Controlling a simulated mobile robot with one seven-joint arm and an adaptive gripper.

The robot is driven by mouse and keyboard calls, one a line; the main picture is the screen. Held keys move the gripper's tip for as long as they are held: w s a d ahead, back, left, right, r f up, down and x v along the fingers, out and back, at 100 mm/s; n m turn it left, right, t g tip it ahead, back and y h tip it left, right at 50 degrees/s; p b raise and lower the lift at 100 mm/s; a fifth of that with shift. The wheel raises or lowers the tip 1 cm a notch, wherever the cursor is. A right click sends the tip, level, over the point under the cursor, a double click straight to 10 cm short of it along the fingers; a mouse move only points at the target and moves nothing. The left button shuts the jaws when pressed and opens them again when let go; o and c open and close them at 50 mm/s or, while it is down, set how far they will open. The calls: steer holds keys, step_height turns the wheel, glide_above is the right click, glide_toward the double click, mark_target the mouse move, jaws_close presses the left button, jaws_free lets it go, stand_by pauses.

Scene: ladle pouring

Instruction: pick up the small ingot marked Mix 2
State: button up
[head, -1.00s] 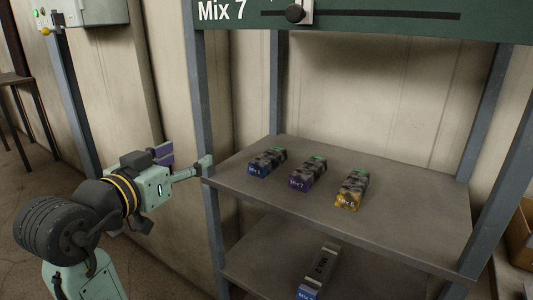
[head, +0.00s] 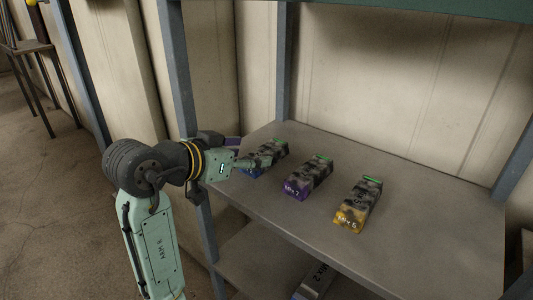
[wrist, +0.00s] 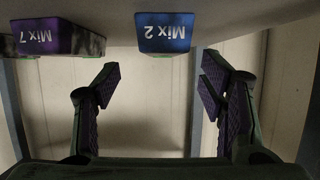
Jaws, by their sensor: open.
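The small ingot marked Mix 2 (wrist: 165,33) shows its blue end, upside down, at the top middle of the wrist view. In the head view this blue-ended ingot (head: 277,149) is leftmost on the upper shelf, partly hidden by my gripper (head: 250,153). My gripper's two purple-padded fingers (wrist: 161,80) are spread apart with nothing between them. In the wrist view the ingot lies ahead, roughly centred between the fingers but offset towards the top of the picture.
A purple ingot marked Mix 7 (head: 308,178) and a yellow one marked Mix 5 (head: 358,206) lie to the right on the upper shelf (head: 425,235). A blue post (head: 180,75) stands near my arm.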

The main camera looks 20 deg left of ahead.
mark_target(263, 151)
steer(key=x, duration=0.3)
steer(key=p+x, duration=0.1)
steer(key=x, duration=0.1)
steer(key=shift+w+a+f+p, duration=0.1)
steer(key=shift+w+f+p, duration=0.15)
steer(key=shift+w, duration=0.2)
jaws_close()
stand_by(0.5)
steer(key=shift+r, duration=0.1)
